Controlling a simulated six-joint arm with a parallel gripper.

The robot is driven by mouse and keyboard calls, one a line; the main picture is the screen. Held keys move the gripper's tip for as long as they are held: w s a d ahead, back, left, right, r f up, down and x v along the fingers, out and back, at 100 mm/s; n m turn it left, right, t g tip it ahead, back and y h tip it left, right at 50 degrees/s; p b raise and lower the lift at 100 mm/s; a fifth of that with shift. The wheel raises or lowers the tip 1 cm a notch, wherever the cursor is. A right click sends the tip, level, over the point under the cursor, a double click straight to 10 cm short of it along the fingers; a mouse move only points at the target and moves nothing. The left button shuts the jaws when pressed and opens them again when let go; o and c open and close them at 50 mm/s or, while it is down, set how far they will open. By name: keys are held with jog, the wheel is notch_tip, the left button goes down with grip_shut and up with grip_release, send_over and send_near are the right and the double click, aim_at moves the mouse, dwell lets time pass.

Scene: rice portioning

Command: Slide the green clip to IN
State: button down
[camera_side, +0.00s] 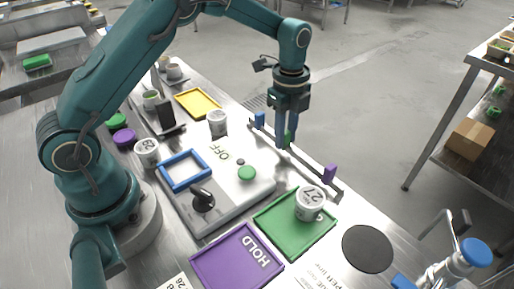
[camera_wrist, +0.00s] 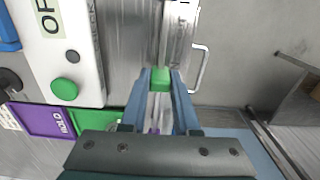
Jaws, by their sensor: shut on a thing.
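The green clip (camera_wrist: 160,79) sits between my fingertips in the wrist view. Only a sliver of the clip (camera_side: 288,137) shows beside a finger in the side view. My gripper (camera_side: 286,145) points down over the rail (camera_side: 308,168) at the table's far edge and is shut on the clip. A blue clip (camera_side: 260,120) stands toward the rail's left end. A purple clip (camera_side: 330,173) stands near its right end. The clip held is between those two. Part of a label shows by the rail in the wrist view, but I cannot read IN there.
A white panel (camera_side: 222,196) marked OFF with a green button (camera_side: 247,173) lies beside the rail. A green tray (camera_side: 267,236) holds a cup (camera_side: 309,204) marked 27. A purple HOLD tray (camera_side: 215,268) and a black disc (camera_side: 367,249) are nearer. Open floor lies beyond the rail.

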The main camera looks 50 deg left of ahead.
jog(key=shift+a+r, duration=0.1)
jog(key=shift+a, duration=0.2)
jog(key=c, duration=0.6)
grip_release()
jog(key=shift+c, duration=0.2)
jog(key=shift+d, duration=0.1)
jog(key=shift+r, duration=2.55)
